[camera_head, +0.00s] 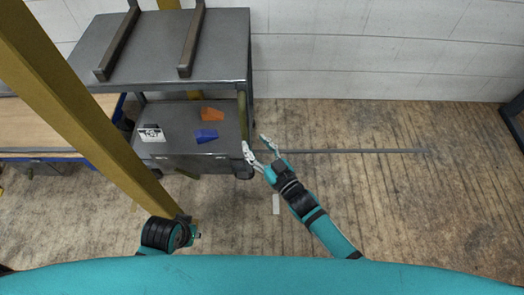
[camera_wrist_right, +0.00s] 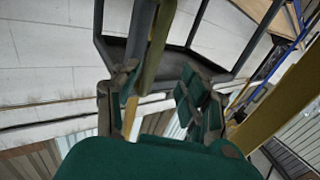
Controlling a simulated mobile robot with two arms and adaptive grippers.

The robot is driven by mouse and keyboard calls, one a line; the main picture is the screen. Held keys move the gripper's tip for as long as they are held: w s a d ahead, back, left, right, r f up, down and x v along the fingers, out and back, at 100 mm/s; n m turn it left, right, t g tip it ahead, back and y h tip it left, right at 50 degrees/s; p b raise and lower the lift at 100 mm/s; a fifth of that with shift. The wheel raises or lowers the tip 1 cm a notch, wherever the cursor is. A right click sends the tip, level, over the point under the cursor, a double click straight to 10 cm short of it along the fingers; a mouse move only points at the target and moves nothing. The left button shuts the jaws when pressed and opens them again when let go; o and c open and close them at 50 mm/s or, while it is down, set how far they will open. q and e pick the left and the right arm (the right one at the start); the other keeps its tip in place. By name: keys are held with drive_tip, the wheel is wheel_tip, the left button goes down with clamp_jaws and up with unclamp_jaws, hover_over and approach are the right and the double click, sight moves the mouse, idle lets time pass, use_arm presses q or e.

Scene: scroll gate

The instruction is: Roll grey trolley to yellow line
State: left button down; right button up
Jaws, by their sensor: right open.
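The grey trolley (camera_head: 170,48) stands at the upper left in the head view, against the white wall. Its lower shelf (camera_head: 175,142) also shows. My right gripper (camera_head: 258,147) is open beside the trolley's front right corner, close to an olive upright bar (camera_head: 243,115). In the right wrist view, that bar (camera_wrist_right: 157,45) rises just beyond my open fingers (camera_wrist_right: 160,100); I cannot tell whether they touch it. I see no yellow line on the floor.
Two dark bars lie on the trolley's top; an orange block (camera_head: 211,114), a blue block (camera_head: 206,136) and a labelled card (camera_head: 152,134) lie on its lower shelf. A yellow post (camera_head: 90,110) crosses the left.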

drive_tip(key=shift+v, duration=1.45)
